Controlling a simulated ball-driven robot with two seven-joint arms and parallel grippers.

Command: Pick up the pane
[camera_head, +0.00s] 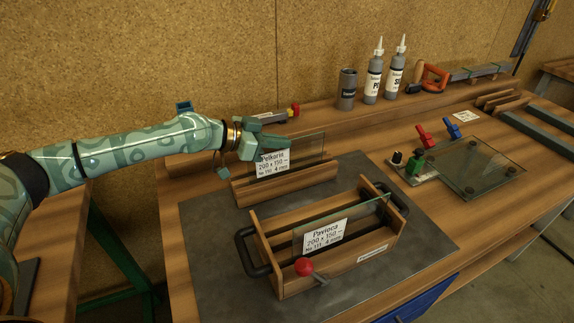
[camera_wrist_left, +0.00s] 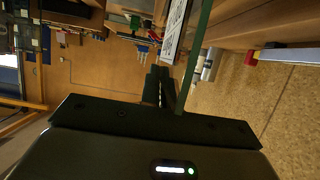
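A clear glass pane (camera_head: 311,146) with a white label reading Pelkorin stands on edge in a low wooden rack (camera_head: 262,187) at the back of the dark mat. My left gripper (camera_head: 280,141) is at the pane's upper left. In the left wrist view its fingers (camera_wrist_left: 162,90) look close together, with the pane's green edge (camera_wrist_left: 199,45) running right beside them. I cannot tell whether they are closed on the glass. A second pane (camera_head: 358,213), labelled Pavioca, leans in a wooden frame (camera_head: 372,254) with black handles. My right gripper is out of view.
A red-knobbed lever (camera_head: 304,267) sits at the frame's front. A glass plate (camera_head: 474,168) with red and blue clamps lies at right. Bottles (camera_head: 373,80) and a grey can (camera_head: 347,90) stand at the back. The mat (camera_head: 215,268) is bare at front left.

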